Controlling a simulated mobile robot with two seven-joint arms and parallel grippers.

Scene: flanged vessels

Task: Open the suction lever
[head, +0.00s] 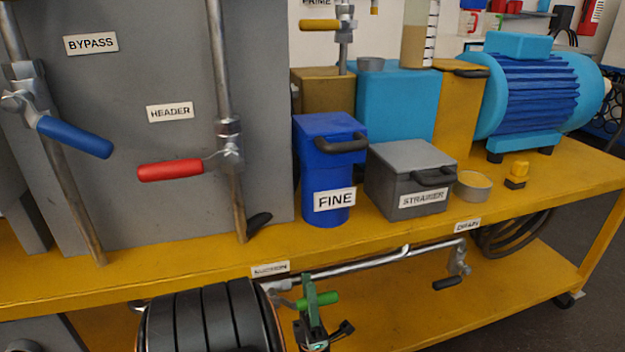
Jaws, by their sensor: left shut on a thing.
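The SUCTION label (270,268) is on the front edge of the yellow bench, at the lower centre of the head view. Just below it, the suction lever (325,298) has a bright green handle that lies roughly level and points right from a metal valve on the pipe. My left gripper (308,297) comes up from below and is shut on the green handle. The gripper hides part of the handle, and my dark arm hides the pipe to the left. My right gripper is not in view.
A chrome pipe (365,262) runs right under the bench edge to a black-handled drain lever (448,283). Above stand the blue FINE housing (322,165) and grey STRAINER box (405,183). Red HEADER (170,170) and blue BYPASS (75,137) levers are at left. The lower shelf is mostly clear.

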